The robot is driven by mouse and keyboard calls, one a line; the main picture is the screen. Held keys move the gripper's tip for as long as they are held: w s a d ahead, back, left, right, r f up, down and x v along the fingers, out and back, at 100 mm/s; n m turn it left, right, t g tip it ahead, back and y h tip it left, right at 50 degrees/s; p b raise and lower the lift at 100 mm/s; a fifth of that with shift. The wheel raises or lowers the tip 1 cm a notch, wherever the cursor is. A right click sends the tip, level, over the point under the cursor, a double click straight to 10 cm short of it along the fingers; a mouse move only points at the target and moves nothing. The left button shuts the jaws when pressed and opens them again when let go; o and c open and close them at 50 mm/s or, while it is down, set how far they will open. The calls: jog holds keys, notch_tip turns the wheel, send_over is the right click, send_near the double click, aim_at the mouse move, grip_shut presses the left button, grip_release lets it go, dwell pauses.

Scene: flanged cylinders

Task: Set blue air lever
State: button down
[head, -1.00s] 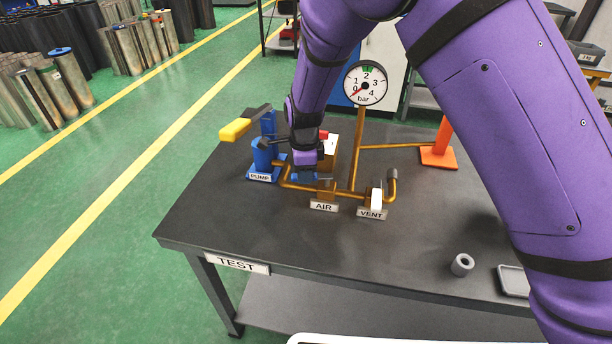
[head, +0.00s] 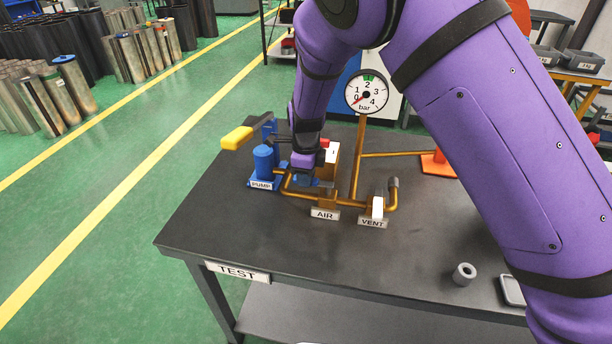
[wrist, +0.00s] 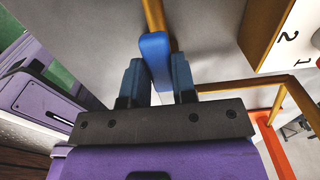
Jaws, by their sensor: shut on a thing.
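The blue air lever (wrist: 155,52) shows in the wrist view as a rounded blue bar between my two fingers. My gripper (wrist: 159,75) is shut on it. In the head view my gripper (head: 303,168) is at the brass pipework, above and behind the AIR plate (head: 325,214); my wrist partly hides the lever (head: 303,181). The gauge (head: 367,92) stands on an upright brass pipe, its red needle at the low end of the scale.
The blue pump (head: 263,162) with its yellow-ended handle (head: 237,138) stands left of my gripper. The VENT valve (head: 377,207) is to the right. A grey ring (head: 464,273) lies on the dark table (head: 290,250). The table's front left is clear.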

jog(key=c, duration=0.9)
grip_release()
jog(key=shift+r, duration=5.4)
